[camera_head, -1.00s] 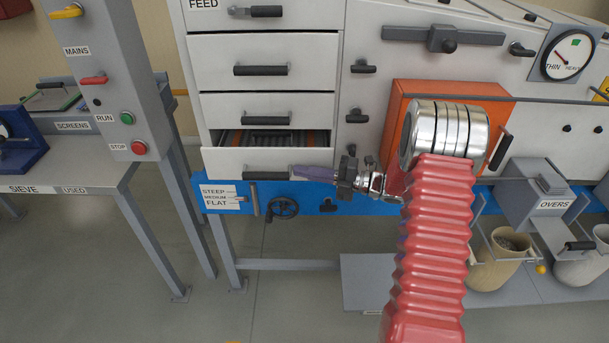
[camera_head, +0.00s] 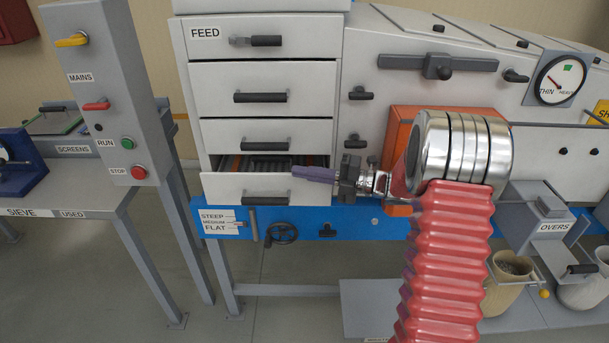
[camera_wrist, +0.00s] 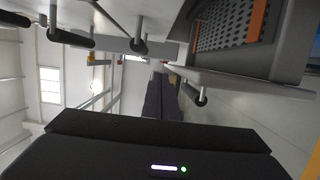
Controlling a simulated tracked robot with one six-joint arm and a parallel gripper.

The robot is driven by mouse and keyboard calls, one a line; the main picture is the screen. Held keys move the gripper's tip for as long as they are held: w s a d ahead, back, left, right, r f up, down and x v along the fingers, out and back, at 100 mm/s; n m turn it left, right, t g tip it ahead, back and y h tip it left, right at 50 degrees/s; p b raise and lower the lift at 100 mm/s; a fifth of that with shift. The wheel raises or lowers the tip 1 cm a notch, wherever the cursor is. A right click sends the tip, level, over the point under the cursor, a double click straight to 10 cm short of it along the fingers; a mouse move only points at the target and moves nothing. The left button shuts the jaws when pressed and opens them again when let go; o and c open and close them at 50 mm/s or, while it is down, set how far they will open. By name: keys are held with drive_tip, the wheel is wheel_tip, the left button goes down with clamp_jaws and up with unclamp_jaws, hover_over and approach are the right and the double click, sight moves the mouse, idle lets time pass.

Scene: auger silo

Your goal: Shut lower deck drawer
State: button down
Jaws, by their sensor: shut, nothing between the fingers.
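The lower deck drawer (camera_head: 225,186) is the bottom drawer of the white cabinet in the head view. It stands partly open, with a dark perforated deck and orange strips inside. Its black handle (camera_head: 267,196) is on the front. The drawer also shows in the wrist view (camera_wrist: 275,88) at upper right, with the handle end below it. My gripper (camera_head: 297,173) is shut and empty, its purple fingers pointing left at the top edge of the drawer front, above the handle. I cannot tell whether the fingertips touch the drawer. The fingers also show in the wrist view (camera_wrist: 160,98).
Closed drawers (camera_head: 262,88) with black handles sit above. A control post (camera_head: 105,90) stands left. An orange panel (camera_head: 398,125) lies behind my arm.

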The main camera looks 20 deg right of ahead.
drive_tip(key=s+a+r+n+g+h, duration=0.2)
drive_tip(key=s+a+n+g+h, duration=0.15)
drive_tip(key=s+a+n, duration=0.45)
drive_tip(key=s+a+r+n+g+h, duration=0.15)
drive_tip(key=s+a+n+g, duration=0.3)
drive_tip(key=s+n, duration=0.7)
drive_tip(key=s+d+n+t+h, duration=0.2)
drive_tip(key=s+n+h, duration=0.3)
drive_tip(key=n, duration=0.6)
drive_tip(key=s+d+r+n+t+h, duration=0.1)
drive_tip(key=s+d+n+t+h, duration=0.1)
drive_tip(key=s+d+n+h, duration=0.3)
drive_tip(key=s+n, duration=0.3)
drive_tip(key=n, duration=0.4)
drive_tip(key=shift+s+r, duration=0.3)
drive_tip(key=shift+s, duration=0.1)
